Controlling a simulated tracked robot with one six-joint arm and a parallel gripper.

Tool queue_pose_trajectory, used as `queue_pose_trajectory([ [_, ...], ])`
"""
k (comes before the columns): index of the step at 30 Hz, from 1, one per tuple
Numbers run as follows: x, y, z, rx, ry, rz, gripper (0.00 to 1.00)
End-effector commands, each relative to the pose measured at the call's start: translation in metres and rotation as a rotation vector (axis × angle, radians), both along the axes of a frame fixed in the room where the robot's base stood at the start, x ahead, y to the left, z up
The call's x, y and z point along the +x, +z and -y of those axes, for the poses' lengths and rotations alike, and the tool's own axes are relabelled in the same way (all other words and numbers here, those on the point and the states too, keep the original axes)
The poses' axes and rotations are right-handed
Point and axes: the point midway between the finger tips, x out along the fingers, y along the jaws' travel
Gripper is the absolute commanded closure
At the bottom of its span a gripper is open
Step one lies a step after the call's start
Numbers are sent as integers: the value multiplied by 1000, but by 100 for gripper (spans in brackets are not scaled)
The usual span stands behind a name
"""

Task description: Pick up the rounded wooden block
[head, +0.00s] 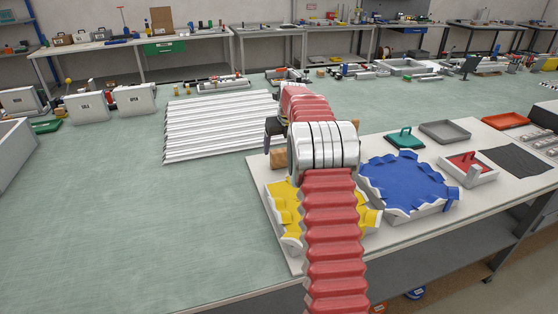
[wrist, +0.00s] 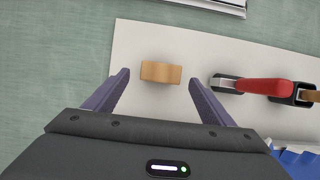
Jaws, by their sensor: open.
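The rounded wooden block (wrist: 161,72) lies on a white board (wrist: 135,45) in the wrist view, with its long side across the picture. My gripper (wrist: 159,78) is open, with one dark purple finger to the left of the block and one to the right. The fingers appear apart from the block, with a gap on each side; the height between them and the board is hard to judge. In the head view, a brown wooden piece (head: 278,158) that looks like this block shows beside my red and silver arm.
A red-handled tool (wrist: 262,87) lies close to the right finger. In the head view, a yellow tray (head: 284,203) and a blue tray (head: 408,180) stand near my arm. White ribbed panels (head: 215,125) lie behind left. The green surface at left is largely clear.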

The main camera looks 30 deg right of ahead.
Motion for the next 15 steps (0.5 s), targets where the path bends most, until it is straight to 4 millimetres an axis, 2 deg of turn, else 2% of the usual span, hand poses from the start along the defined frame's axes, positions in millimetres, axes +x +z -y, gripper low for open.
queue_pose_trajectory([
  [8, 1, -2, 0, 0, 0, -1, 23],
  [15, 11, -23, 3, 1, 0, -2, 23],
])
